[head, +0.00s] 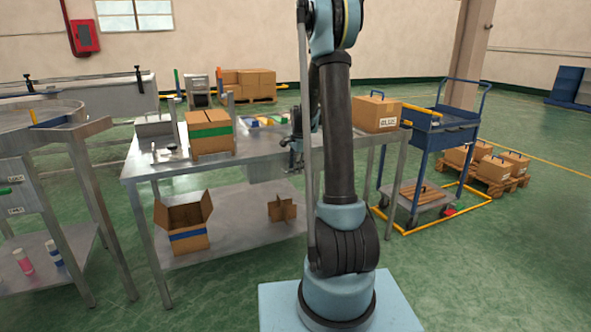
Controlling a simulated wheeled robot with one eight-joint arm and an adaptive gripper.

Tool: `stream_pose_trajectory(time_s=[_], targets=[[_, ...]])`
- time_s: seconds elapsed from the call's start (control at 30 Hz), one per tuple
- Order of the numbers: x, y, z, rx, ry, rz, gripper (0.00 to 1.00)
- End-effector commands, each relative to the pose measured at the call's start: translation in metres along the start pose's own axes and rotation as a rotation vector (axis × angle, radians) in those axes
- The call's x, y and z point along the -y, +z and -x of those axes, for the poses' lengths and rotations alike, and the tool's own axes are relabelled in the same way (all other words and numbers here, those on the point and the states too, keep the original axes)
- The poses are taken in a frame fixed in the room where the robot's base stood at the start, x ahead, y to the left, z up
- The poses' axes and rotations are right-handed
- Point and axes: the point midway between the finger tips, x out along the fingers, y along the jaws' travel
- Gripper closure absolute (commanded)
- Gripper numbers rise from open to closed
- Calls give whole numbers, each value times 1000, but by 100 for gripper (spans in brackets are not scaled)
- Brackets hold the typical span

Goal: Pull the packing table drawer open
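The packing table (160,172) is a grey metal table with a lower shelf, left of and behind my arm in the head view. A plain grey panel under its tabletop edge looks like the drawer front (265,167); I cannot make out a handle or whether it is open. My arm partly hides this area. I cannot tell whether the gripper touches the drawer, or whether its fingers are open or shut.
A green-banded carton (209,138) and a labelled carton (376,113) stand on the tabletop. An open box (184,222) sits on the lower shelf. A blue cart (442,134) is to the right. The green floor (490,265) at right front is clear.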

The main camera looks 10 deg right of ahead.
Motion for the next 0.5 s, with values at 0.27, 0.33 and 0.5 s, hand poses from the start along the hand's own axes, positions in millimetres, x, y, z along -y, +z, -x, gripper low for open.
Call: stream_pose_trajectory(time_s=[0.27,0.33,0.5], targets=[[0,0,-8,0,0,0,69],[0,0,-8,0,0,0,69],[0,0,-8,0,0,0,88]])
